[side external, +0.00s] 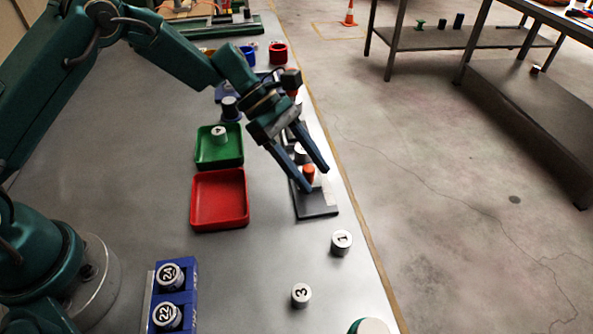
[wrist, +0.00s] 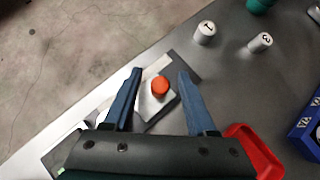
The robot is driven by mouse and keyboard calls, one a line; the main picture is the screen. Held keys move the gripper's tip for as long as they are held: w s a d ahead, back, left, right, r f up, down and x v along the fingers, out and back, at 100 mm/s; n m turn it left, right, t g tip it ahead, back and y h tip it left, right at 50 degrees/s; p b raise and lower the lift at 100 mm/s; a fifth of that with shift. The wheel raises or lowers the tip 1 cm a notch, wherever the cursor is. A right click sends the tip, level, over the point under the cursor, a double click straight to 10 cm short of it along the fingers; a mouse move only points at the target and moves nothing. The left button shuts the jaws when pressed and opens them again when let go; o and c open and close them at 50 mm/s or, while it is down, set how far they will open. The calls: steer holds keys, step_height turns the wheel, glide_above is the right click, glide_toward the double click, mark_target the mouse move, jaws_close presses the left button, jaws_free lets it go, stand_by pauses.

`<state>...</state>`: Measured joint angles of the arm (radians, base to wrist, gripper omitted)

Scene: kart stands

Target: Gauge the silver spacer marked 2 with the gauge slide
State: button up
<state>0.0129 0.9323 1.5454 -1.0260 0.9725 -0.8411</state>
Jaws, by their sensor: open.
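The gauge slide (side external: 317,208) is a dark base near the table's right edge, with an orange knob (side external: 309,174) on top. The knob also shows in the wrist view (wrist: 160,86), on a light sliding block (wrist: 156,106). My gripper (side external: 314,181) is open, its blue fingers on either side of the knob; in the wrist view (wrist: 160,73) gaps show on both sides of it. A silver spacer (side external: 301,153) sits behind the knob, partly hidden by the fingers. Its mark is not readable, so I cannot tell if it is the one marked 2.
Spacers marked 1 (side external: 342,242) and 3 (side external: 301,295) stand on the table in front. A red tray (side external: 220,226) is empty; a green tray (side external: 220,164) holds a spacer (side external: 219,134). A blue rack (side external: 187,296) holds two spacers. Open table lies left of the trays.

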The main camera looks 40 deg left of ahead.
mark_target(304, 151)
jaws_close()
steer(key=c, duration=0.9)
jaws_free()
steer(key=shift+w+a, duration=1.25)
steer(key=shift+w, duration=0.05)
steer(key=shift+o, duration=1.1)
steer(key=shift+w+a+r, duration=0.1)
steer(key=shift+w+a, duration=0.1)
steer(key=o, duration=0.7)
steer(key=shift+s, duration=0.1)
steer(key=shift+v, duration=2.5)
